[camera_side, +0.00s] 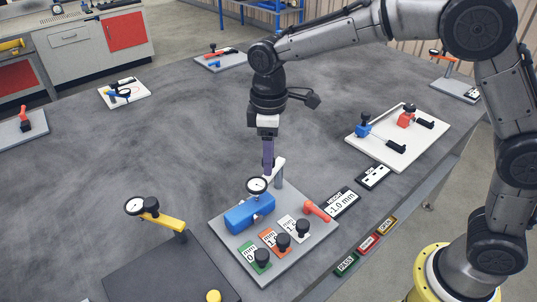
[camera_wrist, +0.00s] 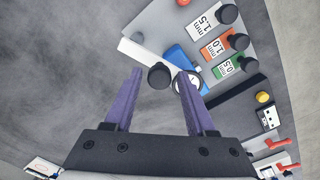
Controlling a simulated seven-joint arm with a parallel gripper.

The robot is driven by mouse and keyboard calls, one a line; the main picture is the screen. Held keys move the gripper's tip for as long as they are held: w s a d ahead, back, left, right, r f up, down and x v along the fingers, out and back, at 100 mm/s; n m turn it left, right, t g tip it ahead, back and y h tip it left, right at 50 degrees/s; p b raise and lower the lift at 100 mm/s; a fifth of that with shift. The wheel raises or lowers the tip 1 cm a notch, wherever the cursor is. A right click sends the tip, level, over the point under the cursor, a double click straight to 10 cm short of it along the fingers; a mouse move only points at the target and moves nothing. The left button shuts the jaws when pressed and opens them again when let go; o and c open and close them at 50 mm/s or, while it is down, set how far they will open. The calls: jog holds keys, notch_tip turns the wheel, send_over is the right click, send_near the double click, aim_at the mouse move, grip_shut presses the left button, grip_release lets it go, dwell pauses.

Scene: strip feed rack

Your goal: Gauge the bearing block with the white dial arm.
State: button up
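The white dial arm (camera_side: 277,168) runs from a grey post on a light grey plate (camera_side: 300,247) to a round dial (camera_side: 257,185) above the blue bearing block (camera_side: 250,211). In the wrist view the white arm (camera_wrist: 140,53), its black knob (camera_wrist: 159,75), the dial (camera_wrist: 186,84) and part of the block (camera_wrist: 181,57) show. My gripper (camera_side: 267,170) points down at the arm. In the wrist view its purple fingers (camera_wrist: 160,76) stand apart on either side of the knob, with gaps visible. Whether the dial's tip touches the block cannot be told.
Green (camera_side: 256,256), orange (camera_side: 275,240) and white (camera_side: 295,226) knobbed tabs and a red lever (camera_side: 317,210) share the plate. A card (camera_side: 342,203) reads "HEIGHT -1.0 mm". A yellow dial arm (camera_side: 165,220) stands left; a white tray (camera_side: 405,155) with clamps lies right.

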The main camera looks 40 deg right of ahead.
jog(key=shift+o, duration=0.5)
notch_tip(320, 180, up, 14)
dwell(0.3)
jog(key=shift+f, duration=0.15)
dwell(0.6)
